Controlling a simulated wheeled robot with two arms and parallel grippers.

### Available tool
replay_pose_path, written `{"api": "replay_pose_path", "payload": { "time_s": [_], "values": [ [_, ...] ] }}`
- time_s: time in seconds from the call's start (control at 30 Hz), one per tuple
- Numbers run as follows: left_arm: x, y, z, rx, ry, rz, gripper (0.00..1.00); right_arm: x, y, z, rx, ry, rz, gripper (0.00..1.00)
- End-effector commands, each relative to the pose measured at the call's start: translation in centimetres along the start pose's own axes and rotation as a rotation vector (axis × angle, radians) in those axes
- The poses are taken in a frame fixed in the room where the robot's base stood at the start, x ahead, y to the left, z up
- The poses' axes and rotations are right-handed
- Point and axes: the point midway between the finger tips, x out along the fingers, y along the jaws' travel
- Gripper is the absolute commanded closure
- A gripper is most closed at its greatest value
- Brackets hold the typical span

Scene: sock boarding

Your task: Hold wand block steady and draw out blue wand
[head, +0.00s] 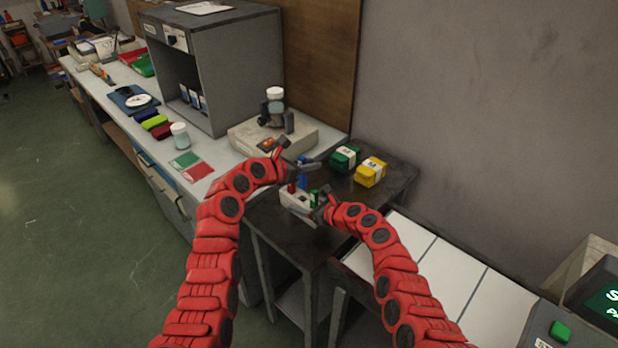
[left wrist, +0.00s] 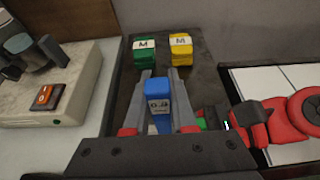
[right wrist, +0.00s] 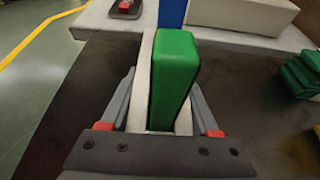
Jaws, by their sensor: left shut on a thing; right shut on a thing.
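The pale wand block (head: 294,201) stands on the dark side table. A red wand (head: 291,188), the blue wand (head: 302,182) and a green wand (head: 314,198) show at it. My left gripper (head: 304,168) is above the block, shut on the blue wand, whose labelled top (left wrist: 158,100) shows between its fingers. How far the blue wand sits in the block is hidden. My right gripper (head: 321,203) is at the block's right end, shut on the pale block (right wrist: 145,85), with the green wand (right wrist: 172,75) upright between its fingers.
Green (head: 345,158) and yellow (head: 370,171) packs lie behind the block on the dark table (head: 270,215). A pale machine with an orange switch (head: 266,144) stands to the left, beside a grey cabinet (head: 245,70). White panels (head: 440,265) lie to the right.

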Motion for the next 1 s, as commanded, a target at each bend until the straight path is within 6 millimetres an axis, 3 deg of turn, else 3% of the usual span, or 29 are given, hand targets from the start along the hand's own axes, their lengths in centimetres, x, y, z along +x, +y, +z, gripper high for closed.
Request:
{"api": "replay_pose_path", "payload": {
  "time_s": [0.37, 0.4, 0.57, 1.0],
  "values": [
    [-0.42, 0.01, 0.93, -0.001, 0.001, 0.0, 1.0, 0.0, -0.01, 0.0, 0.0, 0.0, 0.0, 1.0],
    [-0.42, 0.01, 0.92, -0.001, 0.001, 0.0, 1.0, 0.0, -0.01, 0.0, 0.0, 0.0, 0.0, 0.31],
    [-0.42, 0.01, 0.93, 0.0, 0.001, 0.0, 1.0, 0.0, -0.01, 0.01, 0.0, 0.0, 0.0, 0.03],
    [-0.42, 0.02, 0.94, 0.0, 0.0, 0.001, 1.0, -0.53, 0.08, 0.01, -0.003, -0.003, 0.002, 0.03]
  ]
}}
